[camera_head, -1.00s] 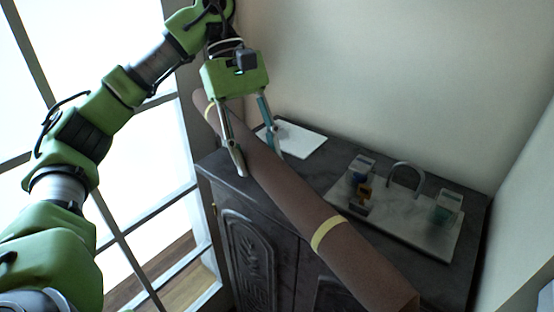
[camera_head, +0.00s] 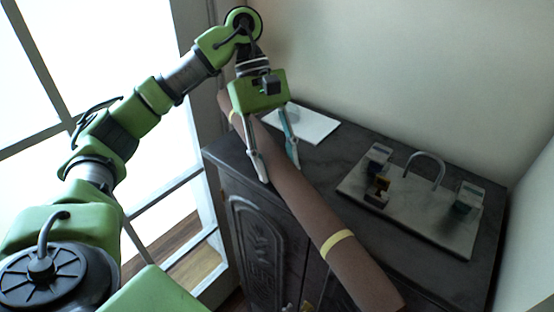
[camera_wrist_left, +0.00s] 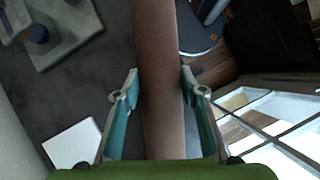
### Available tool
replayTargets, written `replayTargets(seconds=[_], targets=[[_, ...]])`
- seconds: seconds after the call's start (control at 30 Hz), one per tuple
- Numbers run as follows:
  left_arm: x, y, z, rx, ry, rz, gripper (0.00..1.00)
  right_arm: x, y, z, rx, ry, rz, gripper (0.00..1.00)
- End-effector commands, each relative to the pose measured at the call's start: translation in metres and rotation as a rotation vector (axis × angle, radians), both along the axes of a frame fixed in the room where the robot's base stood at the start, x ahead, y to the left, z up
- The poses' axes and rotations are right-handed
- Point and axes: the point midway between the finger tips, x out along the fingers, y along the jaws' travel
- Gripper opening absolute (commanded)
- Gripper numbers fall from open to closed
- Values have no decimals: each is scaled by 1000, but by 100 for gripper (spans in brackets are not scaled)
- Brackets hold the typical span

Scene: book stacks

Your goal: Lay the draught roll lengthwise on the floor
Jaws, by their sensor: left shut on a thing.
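The draught roll (camera_head: 309,207) is a long brown cylinder with pale yellow bands. In the left wrist view the roll (camera_wrist_left: 161,75) runs between the two fingers (camera_wrist_left: 158,85). Whether the roll touches the cabinet top is hard to tell. My right gripper is not in view.
The dark cabinet (camera_head: 262,248) stands against the wall. On its top lie a white sheet (camera_head: 312,124) and a grey tray (camera_head: 425,225) with a curved handle and small containers. Tall windows (camera_head: 170,205) stand at left, with a strip of wooden floor (camera_head: 172,247) beyond the glass.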

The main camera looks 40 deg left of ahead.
Motion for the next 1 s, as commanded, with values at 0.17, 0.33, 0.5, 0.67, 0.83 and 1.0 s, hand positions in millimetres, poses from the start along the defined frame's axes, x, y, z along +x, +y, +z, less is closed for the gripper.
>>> replayTargets(seconds=[0.17,0.33,0.5,0.67,0.83,1.0], targets=[[0,0,-2,-2,-1,0,0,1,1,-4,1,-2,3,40],[0,0,-3,0,0,0,55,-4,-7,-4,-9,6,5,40],[0,0,-3,0,0,0,55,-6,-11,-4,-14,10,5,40],[0,0,-1,0,0,0,55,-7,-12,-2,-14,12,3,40],[4,5,10,-1,-5,2,55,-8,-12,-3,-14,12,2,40],[9,17,37,1,-5,3,55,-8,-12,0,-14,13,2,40]])
